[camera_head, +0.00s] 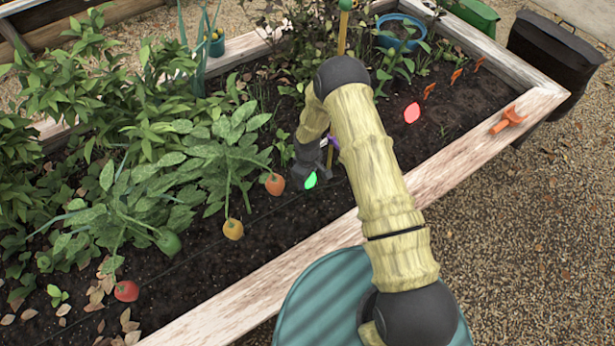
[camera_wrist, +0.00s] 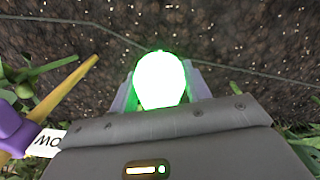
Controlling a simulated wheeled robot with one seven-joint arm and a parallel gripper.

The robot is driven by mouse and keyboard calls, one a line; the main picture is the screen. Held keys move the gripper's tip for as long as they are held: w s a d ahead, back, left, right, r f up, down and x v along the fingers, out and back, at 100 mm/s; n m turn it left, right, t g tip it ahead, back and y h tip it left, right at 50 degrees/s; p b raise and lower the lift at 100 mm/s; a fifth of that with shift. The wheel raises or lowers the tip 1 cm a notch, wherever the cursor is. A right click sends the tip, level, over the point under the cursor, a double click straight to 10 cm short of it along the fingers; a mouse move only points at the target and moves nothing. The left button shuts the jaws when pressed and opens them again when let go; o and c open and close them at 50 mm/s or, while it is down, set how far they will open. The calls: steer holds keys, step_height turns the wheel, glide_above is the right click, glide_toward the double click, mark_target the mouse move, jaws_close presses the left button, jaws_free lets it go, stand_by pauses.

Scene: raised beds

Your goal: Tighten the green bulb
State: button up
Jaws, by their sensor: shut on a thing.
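The green bulb (camera_head: 311,180) glows at the end of my gripper (camera_head: 308,171), low over the dark soil of the raised bed. In the wrist view the lit bulb (camera_wrist: 159,80) is bright white with a green rim. It sits between the two grey fingers of my gripper (camera_wrist: 160,92), which are shut on it. The bulb's base and socket are hidden behind the gripper body. A thin dark wire (camera_wrist: 226,70) runs over the soil beside the bulb.
A red bulb (camera_head: 412,112) glows farther right in the bed. A yellow stake (camera_wrist: 68,86) with a purple clip (camera_wrist: 12,130) stands close to my gripper. The wooden bed edge (camera_head: 270,284) is in front.

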steer(key=shift+w+a+m, duration=0.1)
steer(key=shift+m, duration=0.7)
steer(key=o, duration=1)
steer(key=shift+c, duration=0.2)
steer(key=shift+r, duration=0.1)
step_height(320, 180, up, 17)
steer(key=p, duration=0.2)
steer(key=shift+r, duration=0.15)
